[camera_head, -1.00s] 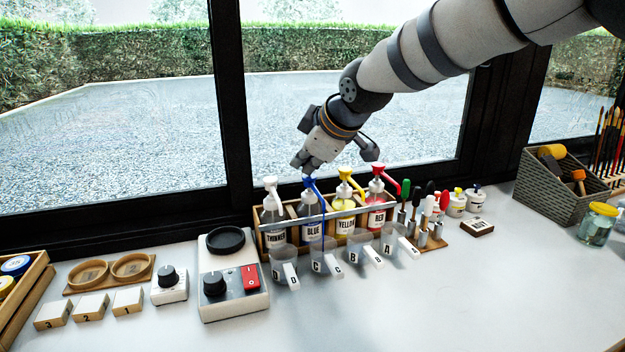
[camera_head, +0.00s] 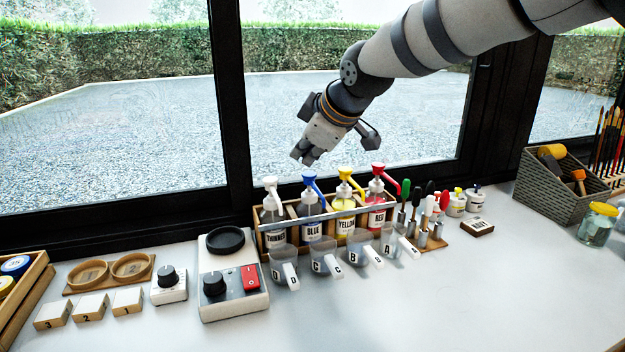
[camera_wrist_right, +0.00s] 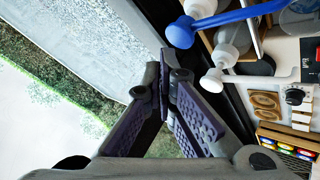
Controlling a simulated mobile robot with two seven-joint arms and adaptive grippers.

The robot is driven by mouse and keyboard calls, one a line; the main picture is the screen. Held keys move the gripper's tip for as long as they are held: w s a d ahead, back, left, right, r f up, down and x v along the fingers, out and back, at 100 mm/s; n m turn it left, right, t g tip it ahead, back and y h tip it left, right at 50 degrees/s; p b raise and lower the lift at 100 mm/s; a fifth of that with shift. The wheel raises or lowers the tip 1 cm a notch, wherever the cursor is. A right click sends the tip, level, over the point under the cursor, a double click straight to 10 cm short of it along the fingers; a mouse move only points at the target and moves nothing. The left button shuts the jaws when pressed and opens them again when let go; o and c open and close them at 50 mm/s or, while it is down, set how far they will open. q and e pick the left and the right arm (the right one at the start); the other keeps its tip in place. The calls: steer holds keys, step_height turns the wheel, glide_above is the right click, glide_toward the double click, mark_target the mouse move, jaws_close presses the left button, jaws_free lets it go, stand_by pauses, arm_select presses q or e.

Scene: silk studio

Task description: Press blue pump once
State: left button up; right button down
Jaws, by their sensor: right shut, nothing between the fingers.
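The blue pump (camera_head: 309,179) tops the bottle labelled BLUE (camera_head: 313,229) in the wooden rack, between THINNER and YELLOW. Its head is raised, and no stream falls from its spout. Cup C (camera_head: 321,262) stands in front of that bottle; its contents are too small to tell. My right gripper (camera_head: 303,158) is shut and empty, just above the blue pump and apart from it. In the right wrist view its fingers (camera_wrist_right: 166,78) meet at the tips, and the blue pump (camera_wrist_right: 235,16) shows at the upper right. My left gripper is out of view.
The rack (camera_head: 275,241) also holds white, yellow and red pumps close beside the blue one. Cups D, B and A stand in front. A scale-like device (camera_head: 232,290) with a red switch is left of the rack. The window is behind; the front right table is clear.

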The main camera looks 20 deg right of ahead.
mark_target(306, 175)
steer(key=shift+r, duration=0.15)
step_height(306, 175, up, 6)
steer(key=shift+f, duration=0.1)
stand_by(0.4)
stand_by(0.5)
